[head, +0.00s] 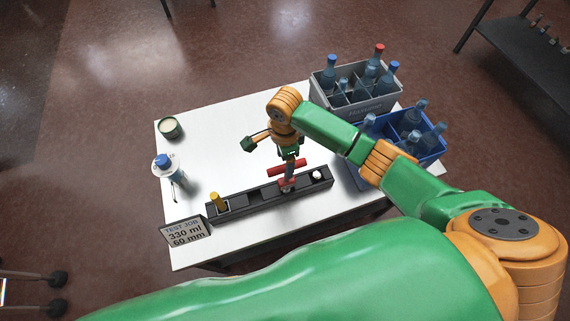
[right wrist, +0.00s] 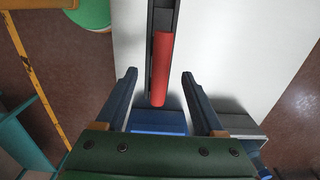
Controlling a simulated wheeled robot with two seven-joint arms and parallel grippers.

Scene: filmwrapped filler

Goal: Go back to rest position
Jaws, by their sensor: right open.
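My right gripper (head: 289,172) is over the dark slotted rack (head: 240,200) on the white table. In the right wrist view its two fingers (right wrist: 158,76) are spread apart. A red cylinder (right wrist: 161,65) lies in line with the dark strip of the rack, in the gap ahead of the fingers; I see no finger touching it. In the head view red parts show around the gripper, and I cannot tell which belong to the cylinder. My left gripper is not in view.
A grey crate (head: 384,104) and a blue crate (head: 432,154) with bottles stand at the table's right. A blue-capped bottle (head: 163,172), a green cup (head: 170,127) and a sign (head: 186,233) are at the left. The table's back middle (head: 220,130) is clear.

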